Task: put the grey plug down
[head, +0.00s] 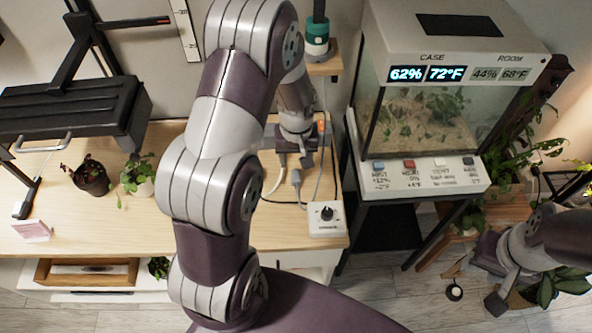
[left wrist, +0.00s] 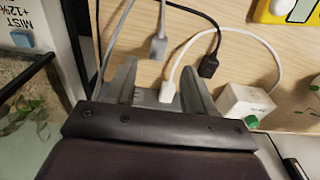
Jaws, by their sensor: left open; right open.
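The grey plug (left wrist: 158,46) lies on the wooden tabletop with its cord, just beyond the fingertips of my left gripper (left wrist: 158,75) in the left wrist view. It also shows in the head view (head: 296,178), below that gripper (head: 299,157). My left gripper is open, pointing down low over the table, and apart from the grey plug. A white plug (left wrist: 167,93) shows between its fingers; whether they touch it I cannot tell. A black plug (left wrist: 208,66) lies to the right. My right gripper (head: 480,278) is open and empty at the lower right, away from the table.
A white dial box (head: 325,219) stands at the table's front right corner. A white box with a green knob (left wrist: 246,104) is right of my left fingers. The glass case (head: 425,115) stands right of the table. Potted plants (head: 93,178) are at the left. Several cords cross the tabletop.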

